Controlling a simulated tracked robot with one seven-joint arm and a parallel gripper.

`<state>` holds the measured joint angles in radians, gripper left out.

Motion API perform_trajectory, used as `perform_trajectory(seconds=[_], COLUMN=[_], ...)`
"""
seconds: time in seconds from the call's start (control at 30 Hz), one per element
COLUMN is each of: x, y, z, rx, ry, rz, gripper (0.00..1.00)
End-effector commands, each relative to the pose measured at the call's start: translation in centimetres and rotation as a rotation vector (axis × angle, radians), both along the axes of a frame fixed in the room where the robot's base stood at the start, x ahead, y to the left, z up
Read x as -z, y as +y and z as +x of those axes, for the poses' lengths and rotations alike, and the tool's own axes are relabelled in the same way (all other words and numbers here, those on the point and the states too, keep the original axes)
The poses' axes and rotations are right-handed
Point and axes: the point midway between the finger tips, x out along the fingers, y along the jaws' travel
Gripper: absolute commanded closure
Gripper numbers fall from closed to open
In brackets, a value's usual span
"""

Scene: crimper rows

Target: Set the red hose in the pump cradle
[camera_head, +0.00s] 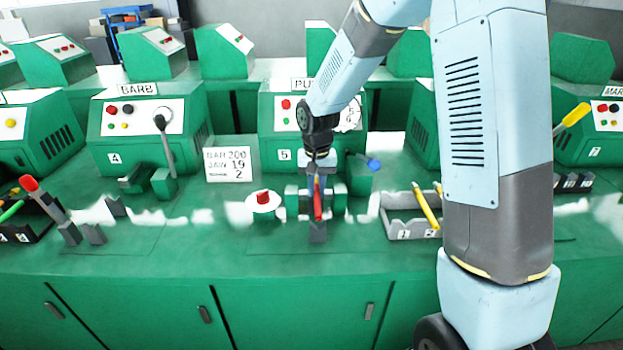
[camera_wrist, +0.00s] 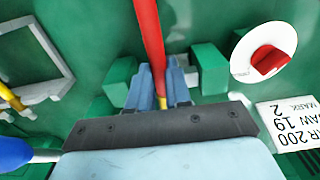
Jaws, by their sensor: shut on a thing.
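My gripper (camera_head: 318,180) points down in front of the machine marked 5, whose sign, partly hidden by my arm, begins "PU". It is shut on the red hose (camera_head: 318,200), which stands out below and in front of the fingers. The cradle's green blocks (camera_head: 340,198) stand either side of the hose, with a grey block (camera_head: 318,232) in front. I cannot tell whether the hose touches the cradle.
A red knob on a white disc (camera_head: 263,202) stands left of the cradle, near a sign reading BARB 200 (camera_head: 231,164). A blue-tipped lever (camera_head: 374,164) is close on the right. A grey tray with yellow-handled pieces (camera_head: 411,230) lies farther right. The front bench edge is clear.

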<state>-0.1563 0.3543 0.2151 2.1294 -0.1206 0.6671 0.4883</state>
Motion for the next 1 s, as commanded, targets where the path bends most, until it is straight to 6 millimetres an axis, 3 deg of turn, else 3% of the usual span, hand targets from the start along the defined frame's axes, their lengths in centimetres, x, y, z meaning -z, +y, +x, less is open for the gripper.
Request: perform_trajectory(seconds=[0.4, 0.9, 0.93, 1.0], x=[3.6, 4.2, 4.2, 4.2], y=[0.1, 0.1, 0.1, 0.1], z=[0.0, 0.0, 0.0, 0.0], rx=[0.000, -0.001, -0.001, -0.002], ry=[0.000, -0.001, -0.001, -0.001], rz=[0.000, 0.001, 0.001, 0.001], gripper=[1.00, 1.00, 0.79, 0.72])
